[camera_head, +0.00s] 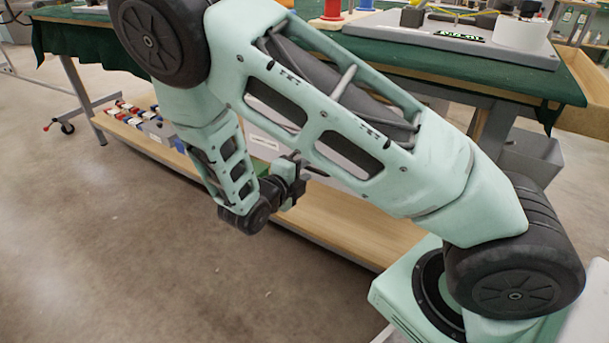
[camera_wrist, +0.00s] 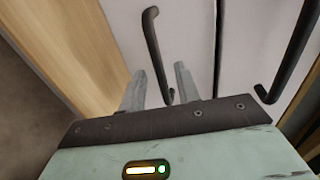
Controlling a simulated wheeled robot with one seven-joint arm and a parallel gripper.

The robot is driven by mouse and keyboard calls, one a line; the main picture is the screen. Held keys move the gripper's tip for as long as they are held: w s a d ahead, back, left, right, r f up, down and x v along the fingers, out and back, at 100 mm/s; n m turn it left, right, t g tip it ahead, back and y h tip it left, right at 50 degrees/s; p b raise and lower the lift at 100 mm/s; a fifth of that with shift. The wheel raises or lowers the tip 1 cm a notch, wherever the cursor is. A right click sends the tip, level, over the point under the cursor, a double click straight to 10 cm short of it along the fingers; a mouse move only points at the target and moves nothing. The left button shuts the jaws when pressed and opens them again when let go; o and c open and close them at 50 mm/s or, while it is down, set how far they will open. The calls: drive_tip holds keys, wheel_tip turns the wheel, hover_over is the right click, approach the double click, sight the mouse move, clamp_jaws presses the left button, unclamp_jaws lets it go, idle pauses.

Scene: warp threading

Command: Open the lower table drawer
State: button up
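In the wrist view, the pale lower drawer front (camera_wrist: 125,25) lies beside the wooden shelf, with a dark bar handle (camera_wrist: 153,40) on it. My gripper (camera_wrist: 160,69) is open, with its two grey fingers apart. The near end of the handle shows between the fingers in the picture; I cannot tell whether they touch it. In the head view, my gripper (camera_head: 298,180) is at the drawer unit (camera_head: 262,138) under the table, and my arm hides most of the drawer fronts. The lower drawer looks shut.
A second dark handle (camera_wrist: 292,45) is on the neighbouring drawer front, past a dark seam. The wooden shelf (camera_head: 345,215) runs below the drawers, with small colourful items (camera_head: 140,118) at its left. The green-covered table (camera_head: 400,50) is above. Open floor lies in front.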

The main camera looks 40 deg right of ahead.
drive_tip(key=shift+w+d, duration=0.1)
drive_tip(key=shift+d, duration=0.2)
clamp_jaws()
drive_tip(key=shift+a, duration=0.15)
drive_tip(key=f+p+v, duration=0.2)
drive_tip(key=p+v, duration=0.1)
drive_tip(key=v, duration=0.7)
drive_tip(key=a+f+p+v, duration=0.1)
drive_tip(key=p+v, duration=0.3)
drive_tip(key=v, duration=0.7)
drive_tip(key=f+p+v, duration=0.3)
drive_tip(key=p+v, duration=0.1)
drive_tip(key=v, duration=0.6)
drive_tip(key=shift+s+a+f, duration=0.25)
drive_tip(key=shift+a+f, duration=0.05)
drive_tip(key=shift+a, duration=0.1)
